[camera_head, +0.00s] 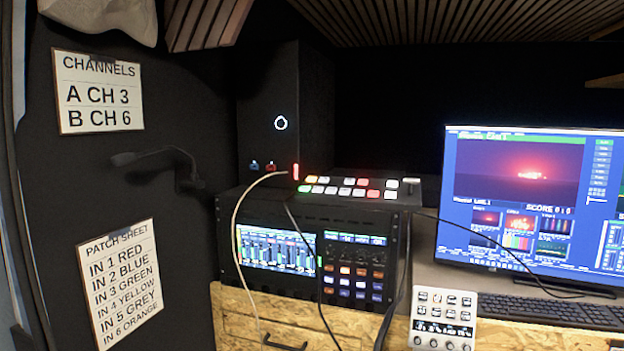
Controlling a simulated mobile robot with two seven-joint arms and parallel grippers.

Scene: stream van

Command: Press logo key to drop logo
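Several keys could bear a logo label, but no label is readable from here. A small white key panel (443,318) with two rows of keys and a dark display strip stands at the desk's front, left of the keyboard. A switcher panel (355,189) with rows of lit white, red, green and yellow keys lies on top of the rack unit. The monitor (535,205) shows a red-lit scene, small preview tiles and "SCORE 0:0". Neither of my grippers is in view.
A black rack unit (307,255) with a screen and coloured keys stands on a wooden cabinet (235,322). Loose cables hang over its front. A black keyboard (555,311) lies under the monitor. A microphone arm (165,157) juts from the left wall beside two paper signs.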

